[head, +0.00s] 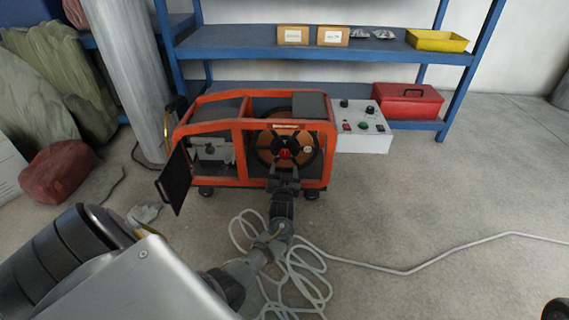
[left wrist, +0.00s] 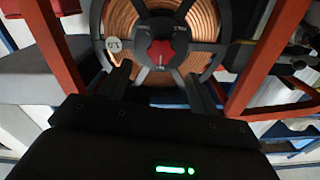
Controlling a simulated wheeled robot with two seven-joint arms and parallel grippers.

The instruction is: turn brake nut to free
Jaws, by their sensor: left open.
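The brake nut (head: 284,153) is a small red knob at the hub of a copper wire spool in an orange-framed welder. It also shows in the left wrist view (left wrist: 160,52), with a dark centre, on a black spoked hub. My left gripper (head: 284,170) is just in front of the spool, below the nut. In the left wrist view its open fingers (left wrist: 153,82) stand apart, left and right of the nut and lower in the picture, with nothing between them. Whether the tips reach the nut's depth I cannot tell. My right gripper is not seen.
The welder's orange frame (head: 240,157) surrounds the spool, with bars on both sides of my gripper. Its dark side door (head: 174,180) hangs open at left. A grey control box (head: 358,128) stands to the right. A pale cable (head: 400,271) lies coiled on the floor below my arm.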

